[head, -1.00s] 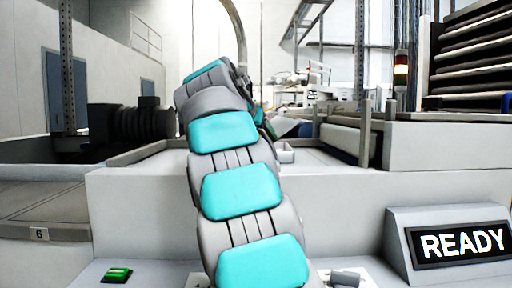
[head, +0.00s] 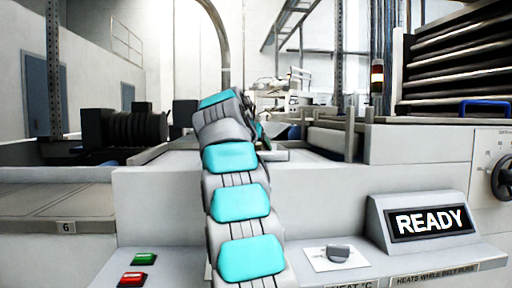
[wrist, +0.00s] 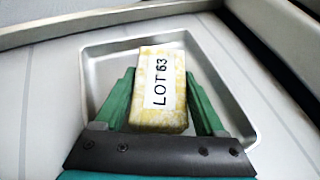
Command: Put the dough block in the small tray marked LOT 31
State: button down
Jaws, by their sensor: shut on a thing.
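The dough block (wrist: 158,112) is a pale yellow, mottled block with a white label reading LOT 63. My gripper (wrist: 160,75) has a green finger on each side of it and is shut on it. A small shallow metal tray (wrist: 222,88) lies under and around the block in the wrist view. I cannot tell whether the block rests on the tray floor or is held just above it. No LOT marking on the tray shows. In the head view my own arm hides the gripper and the block.
A raised rim (wrist: 110,20) runs behind the tray in the wrist view. In the head view, a READY display (head: 430,222), a knob (head: 338,252), a green button (head: 144,259) and a red button (head: 132,279) sit on the front ledge. A dark rack (head: 455,65) stands at right.

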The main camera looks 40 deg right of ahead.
grip_release()
jog(key=v, duration=1.2)
